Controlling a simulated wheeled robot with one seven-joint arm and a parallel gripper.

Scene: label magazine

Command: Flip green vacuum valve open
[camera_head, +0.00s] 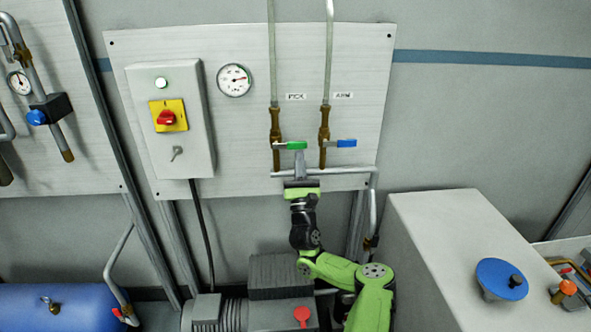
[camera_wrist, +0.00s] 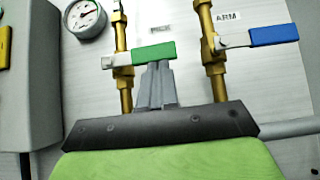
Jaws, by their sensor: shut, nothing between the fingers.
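The green valve handle (camera_head: 297,145) lies sideways across its vertical brass pipe, under the label PICK. It also shows in the wrist view (camera_wrist: 154,54), pointing right from the brass valve. My gripper (camera_head: 299,155) is just below the green handle, with its fingers pointing up. In the wrist view my shut fingers (camera_wrist: 157,70) reach the lower edge of the handle; I cannot tell whether they touch it. Nothing is between the fingers.
A blue valve handle (camera_head: 346,143) sits to the right under the label ARM, also sideways. A pressure gauge (camera_head: 234,80) and a grey switch box (camera_head: 172,110) are on the left. A horizontal pipe (camera_head: 345,170) runs below the valves. A grey cabinet (camera_head: 440,220) stands at right.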

